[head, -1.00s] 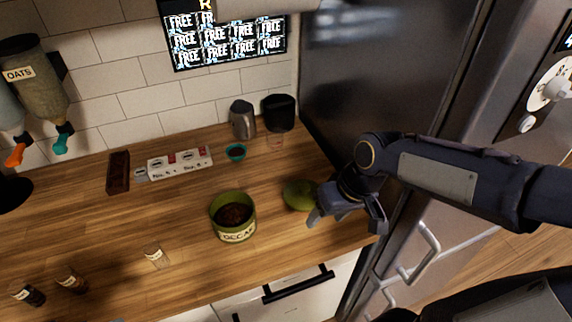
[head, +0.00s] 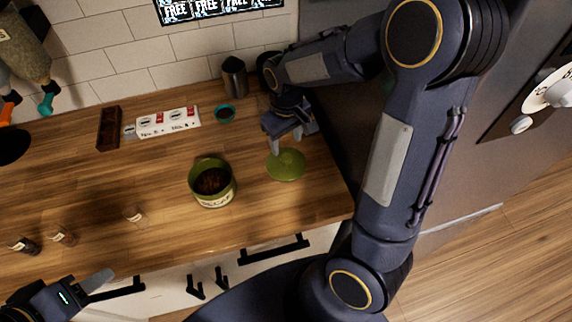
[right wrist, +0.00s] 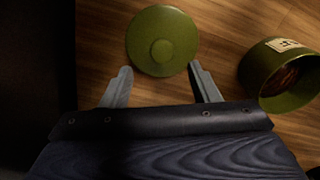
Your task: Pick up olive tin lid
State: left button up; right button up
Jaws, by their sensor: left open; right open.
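The olive tin lid (head: 286,165) is a round green disc lying on the wooden counter, right of the open olive tin (head: 213,198) with dark contents. In the right wrist view the lid (right wrist: 162,42) shows a small round knob at its middle. My right gripper (head: 286,143) is open and empty at the lid's far edge. In the right wrist view its fingers (right wrist: 160,80) are spread apart near the lid's lower edge. The tin (right wrist: 282,75) stands to the right there. My left gripper (head: 103,285) is open at the lower left, in front of the counter.
Small bottles (head: 62,235) stand at the left. The counter right of the lid is clear up to the fridge.

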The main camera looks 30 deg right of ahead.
aim_at(286, 156)
jog(key=f+b, duration=0.4)
jog(key=f, duration=0.1)
jog(key=shift+s+a+f, duration=0.1)
jog(key=shift+s+f, duration=0.1)
jog(key=shift+f, duration=0.05)
jog(key=shift+r, duration=0.1)
jog(key=shift+c, duration=0.4)
grip_shut()
